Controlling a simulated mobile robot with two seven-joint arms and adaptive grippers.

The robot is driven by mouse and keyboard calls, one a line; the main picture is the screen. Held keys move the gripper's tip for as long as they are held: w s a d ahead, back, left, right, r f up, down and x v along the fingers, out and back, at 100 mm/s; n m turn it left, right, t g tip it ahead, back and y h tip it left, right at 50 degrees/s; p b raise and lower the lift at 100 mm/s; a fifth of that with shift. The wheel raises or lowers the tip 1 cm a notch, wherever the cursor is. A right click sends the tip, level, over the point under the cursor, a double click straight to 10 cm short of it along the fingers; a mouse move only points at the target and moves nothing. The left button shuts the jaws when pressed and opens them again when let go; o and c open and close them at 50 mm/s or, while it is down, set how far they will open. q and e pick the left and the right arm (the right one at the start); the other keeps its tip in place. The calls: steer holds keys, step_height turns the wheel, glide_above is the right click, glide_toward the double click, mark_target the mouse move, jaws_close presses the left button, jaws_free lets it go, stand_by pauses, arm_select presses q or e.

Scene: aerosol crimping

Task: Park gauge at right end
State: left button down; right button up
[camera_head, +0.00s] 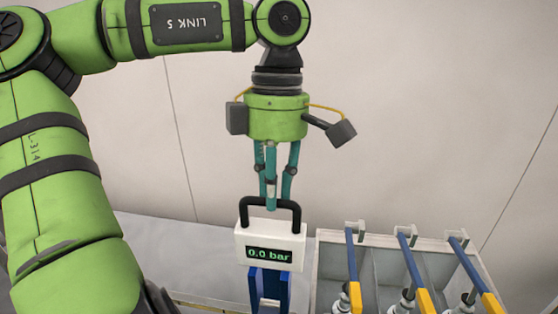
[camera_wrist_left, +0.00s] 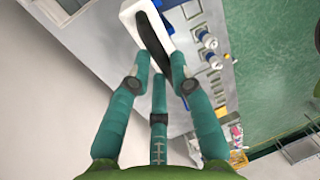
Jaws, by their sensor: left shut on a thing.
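The gauge (camera_head: 270,240) is a white box with a black handle (camera_head: 244,213) on top and a green display reading "0.0 bar". It is upright in the head view. My left gripper (camera_head: 272,200), with teal fingers, is above it and shut on the handle. In the left wrist view the gripper (camera_wrist_left: 158,88) has its fingertips around the black handle (camera_wrist_left: 152,38), with part of the white gauge (camera_wrist_left: 128,14) behind. A blue forked piece (camera_head: 256,287) shows directly below the gauge; I cannot tell if they touch. My right gripper is not in view.
A grey rack (camera_head: 330,262) with three bays stands right of the gauge. Three blue levers with yellow ends (camera_head: 411,262) lean across it. The grey bench top (camera_head: 180,255) left of the gauge looks clear. A plain wall is behind.

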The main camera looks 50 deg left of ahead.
arm_select(q)
steer(key=shift+d, duration=0.1)
steer(key=c, duration=1.1)
jaws_free()
steer(key=shift+w+r, duration=0.1)
steer(key=shift+w, duration=0.05)
step_height(320, 180, up, 12)
steer(key=w+a, duration=0.1)
steer(key=shift+w+a+f, duration=0.15)
steer(key=shift+w+f, duration=0.05)
steer(key=shift+w, duration=0.2)
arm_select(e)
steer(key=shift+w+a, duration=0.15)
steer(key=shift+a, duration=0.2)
arm_select(q)
steer(key=shift+f, duration=0.1)
